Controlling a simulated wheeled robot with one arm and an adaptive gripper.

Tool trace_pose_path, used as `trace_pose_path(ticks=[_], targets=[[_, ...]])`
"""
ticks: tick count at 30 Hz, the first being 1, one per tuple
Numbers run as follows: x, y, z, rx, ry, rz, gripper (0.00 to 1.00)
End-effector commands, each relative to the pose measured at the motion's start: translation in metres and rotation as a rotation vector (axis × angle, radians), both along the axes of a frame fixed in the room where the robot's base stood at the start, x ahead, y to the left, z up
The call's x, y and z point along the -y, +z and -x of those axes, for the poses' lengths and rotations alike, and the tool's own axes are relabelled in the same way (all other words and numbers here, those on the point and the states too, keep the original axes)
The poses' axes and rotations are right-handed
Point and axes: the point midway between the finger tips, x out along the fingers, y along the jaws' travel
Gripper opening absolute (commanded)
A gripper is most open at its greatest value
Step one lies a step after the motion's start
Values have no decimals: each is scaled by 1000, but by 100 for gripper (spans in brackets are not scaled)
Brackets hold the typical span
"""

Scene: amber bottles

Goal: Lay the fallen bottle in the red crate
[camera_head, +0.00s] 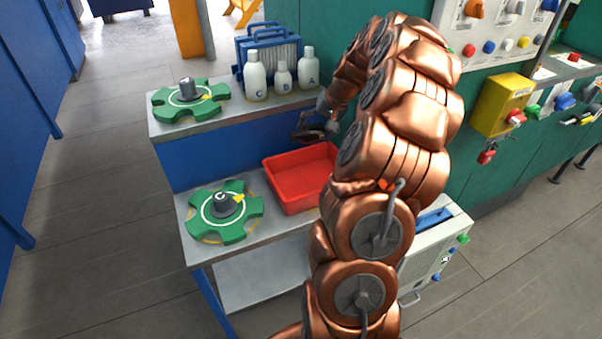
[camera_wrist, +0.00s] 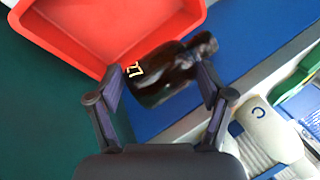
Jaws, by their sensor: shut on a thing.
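A dark amber bottle marked 27 (camera_wrist: 160,78) lies across between the fingers of my gripper (camera_wrist: 163,88) in the wrist view. The fingers are shut on its body, and its neck points to the upper right. The red crate (camera_wrist: 85,50) is at the upper left there, close beside the bottle's base end. In the head view the red crate (camera_head: 290,203) sits on the lower shelf, its inside looks empty, and my arm covers its right side. My gripper (camera_head: 312,130) is just above and behind the crate there; the bottle cannot be made out clearly.
White bottles C (camera_head: 255,78), B (camera_head: 283,77) and A (camera_head: 308,70) stand on the upper shelf (camera_head: 235,112), near my gripper. A blue rack (camera_head: 268,45) is behind them. Green handwheels stand on the upper (camera_head: 165,108) and lower (camera_head: 203,228) shelves, left of the crate.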

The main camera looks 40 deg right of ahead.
Motion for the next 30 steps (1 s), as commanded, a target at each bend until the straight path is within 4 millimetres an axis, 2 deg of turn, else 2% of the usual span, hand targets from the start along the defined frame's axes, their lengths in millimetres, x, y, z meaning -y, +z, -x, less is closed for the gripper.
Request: trace_pose_path(ticks=[8,21,30], targets=[[8,-12,6,1,-18,0,42],[8,-55,6,-1,-18,-1,42],[7,-60,6,0,-15,0,42]])
